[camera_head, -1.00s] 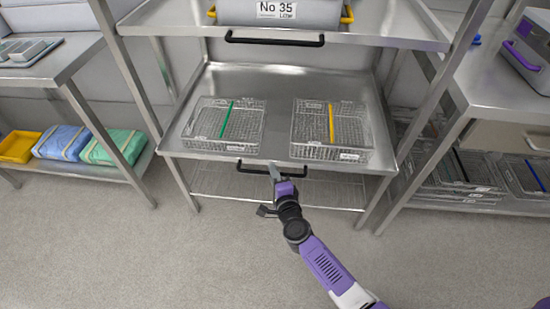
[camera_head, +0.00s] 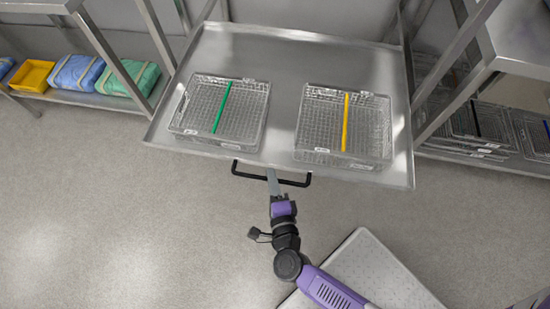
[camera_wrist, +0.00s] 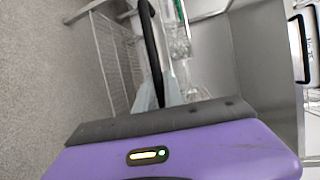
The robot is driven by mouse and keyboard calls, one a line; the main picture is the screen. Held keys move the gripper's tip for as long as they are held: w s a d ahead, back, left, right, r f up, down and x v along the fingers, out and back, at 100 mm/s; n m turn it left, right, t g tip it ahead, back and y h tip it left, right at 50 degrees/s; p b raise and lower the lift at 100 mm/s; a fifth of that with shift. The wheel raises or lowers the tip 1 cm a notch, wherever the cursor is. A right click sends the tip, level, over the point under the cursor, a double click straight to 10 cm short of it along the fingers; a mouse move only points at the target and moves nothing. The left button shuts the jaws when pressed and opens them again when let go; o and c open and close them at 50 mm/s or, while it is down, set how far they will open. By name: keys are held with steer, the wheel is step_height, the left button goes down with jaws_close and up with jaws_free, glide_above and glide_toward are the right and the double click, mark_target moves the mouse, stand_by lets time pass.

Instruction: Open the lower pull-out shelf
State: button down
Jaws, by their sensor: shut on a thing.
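The lower pull-out shelf (camera_head: 290,50) is a steel tray that stands well out from the rack in the head view. Its black bar handle (camera_head: 245,175) runs along the front edge. My gripper (camera_head: 273,182) is at the middle of this handle and is shut on it. In the wrist view the handle (camera_wrist: 150,45) runs up from my gripper (camera_wrist: 158,95). The fingertips are partly hidden there. Two wire baskets rest on the shelf: the left one (camera_head: 200,115) has a green strip, the right one (camera_head: 370,130) a yellow strip.
A yellow bin (camera_head: 32,75) and wrapped blue and green bundles lie on a low shelf at left. More wire baskets (camera_head: 480,125) sit on a low rack at right. The grey floor (camera_head: 120,220) at left is clear.

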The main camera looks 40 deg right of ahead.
steer(key=shift+s+a, duration=0.6)
steer(key=shift+a, duration=0.15)
steer(key=c, duration=1.5)
jaws_free()
steer(key=shift+o, duration=0.2)
steer(key=v, duration=0.7)
steer(key=shift+s+a, duration=0.2)
steer(key=shift+s, duration=0.1)
